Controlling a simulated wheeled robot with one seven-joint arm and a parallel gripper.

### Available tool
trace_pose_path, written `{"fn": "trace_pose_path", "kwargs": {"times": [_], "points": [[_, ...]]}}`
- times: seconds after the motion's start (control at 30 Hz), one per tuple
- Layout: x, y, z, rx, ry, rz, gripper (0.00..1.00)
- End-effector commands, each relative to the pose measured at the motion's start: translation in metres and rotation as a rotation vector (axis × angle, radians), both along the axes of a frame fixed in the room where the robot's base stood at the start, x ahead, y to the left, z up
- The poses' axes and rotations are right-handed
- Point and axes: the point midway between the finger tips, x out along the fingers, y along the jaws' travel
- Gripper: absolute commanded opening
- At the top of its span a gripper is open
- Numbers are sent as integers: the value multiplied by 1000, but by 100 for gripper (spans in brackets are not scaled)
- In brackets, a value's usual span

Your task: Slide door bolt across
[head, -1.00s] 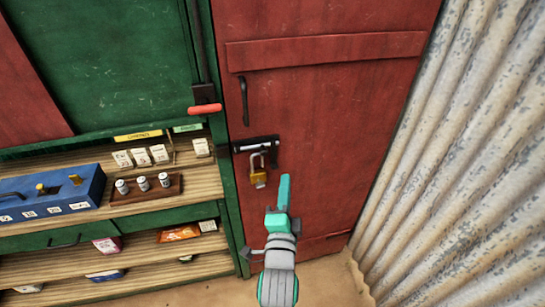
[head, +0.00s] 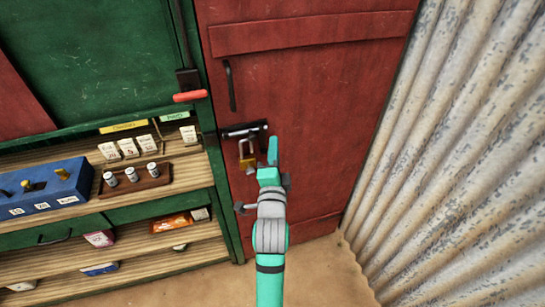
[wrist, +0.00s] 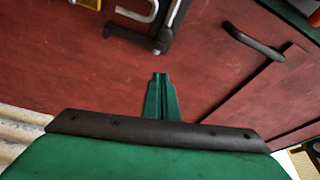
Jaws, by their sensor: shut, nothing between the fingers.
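The door bolt (head: 240,131) is a dark fitting with a bright metal bar, mounted across the left edge of the red door (head: 310,100). Its dark end also shows in the wrist view (wrist: 140,40). A brass padlock (head: 248,163) hangs at the bolt with its grey shackle up; whether the shackle is closed is unclear. My gripper (head: 272,142) is shut and empty, its fingertips just right of the padlock and below the bolt's right end. In the wrist view the closed fingertips (wrist: 159,76) are a short way from the bolt, with a visible gap.
A black door handle (head: 230,86) is above the bolt, and a red-gripped lever (head: 190,96) is to its upper left. Stall shelves (head: 170,195) stand left, with a blue box (head: 45,190) on top. A corrugated wall (head: 440,150) bounds the right.

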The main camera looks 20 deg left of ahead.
Motion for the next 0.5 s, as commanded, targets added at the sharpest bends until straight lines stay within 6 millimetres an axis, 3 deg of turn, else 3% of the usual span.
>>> {"fn": "trace_pose_path", "kwargs": {"times": [0.2,0.5], "points": [[40,11,4,0,0,0,0],[19,38,-5,-1,1,0,0]]}}
